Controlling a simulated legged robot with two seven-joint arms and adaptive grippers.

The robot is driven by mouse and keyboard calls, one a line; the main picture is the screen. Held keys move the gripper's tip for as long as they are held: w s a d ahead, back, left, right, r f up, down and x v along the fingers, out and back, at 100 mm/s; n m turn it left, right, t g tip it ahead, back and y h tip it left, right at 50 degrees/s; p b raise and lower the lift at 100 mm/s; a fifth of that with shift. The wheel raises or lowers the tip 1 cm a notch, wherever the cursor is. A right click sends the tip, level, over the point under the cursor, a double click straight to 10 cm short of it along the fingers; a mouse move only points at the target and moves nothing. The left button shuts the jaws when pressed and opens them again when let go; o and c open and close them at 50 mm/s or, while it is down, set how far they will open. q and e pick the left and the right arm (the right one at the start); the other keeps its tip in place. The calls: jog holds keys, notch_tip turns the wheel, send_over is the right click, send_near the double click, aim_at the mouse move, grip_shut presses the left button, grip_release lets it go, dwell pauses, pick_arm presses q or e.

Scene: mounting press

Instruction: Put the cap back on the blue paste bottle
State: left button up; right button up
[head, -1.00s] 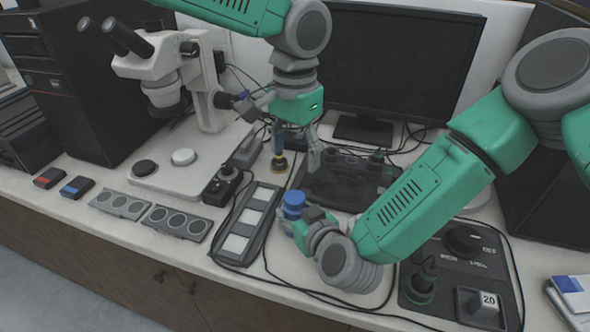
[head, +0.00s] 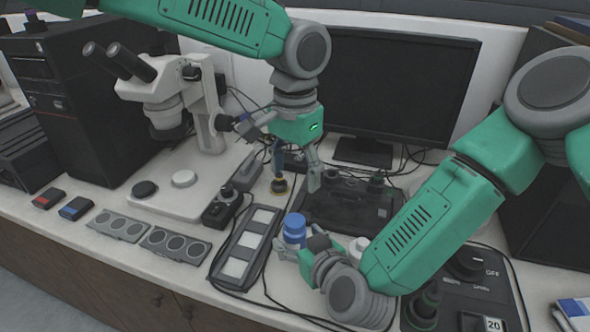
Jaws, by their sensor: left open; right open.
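A bottle with a bright blue top (head: 294,228) stands upright on the bench near the middle of the head view. I cannot tell whether the blue part is a cap or the bottle itself. My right gripper (head: 284,252) is open, low beside the bottle's near side; I cannot tell whether it touches. My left gripper (head: 296,180) is open and points down, behind and above the bottle. A small dark piece with a yellowish base (head: 279,186) stands by its left finger; I cannot tell whether it touches. No loose cap is clearly seen.
A black tray with pale squares (head: 246,240) lies left of the bottle. A black device (head: 350,208) stands behind it. A white round object (head: 358,247) shows beside my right forearm. A microscope (head: 165,105) and a monitor (head: 390,90) stand behind. Cables cross the bench.

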jog(key=v, duration=1)
jog(key=shift+f, duration=0.2)
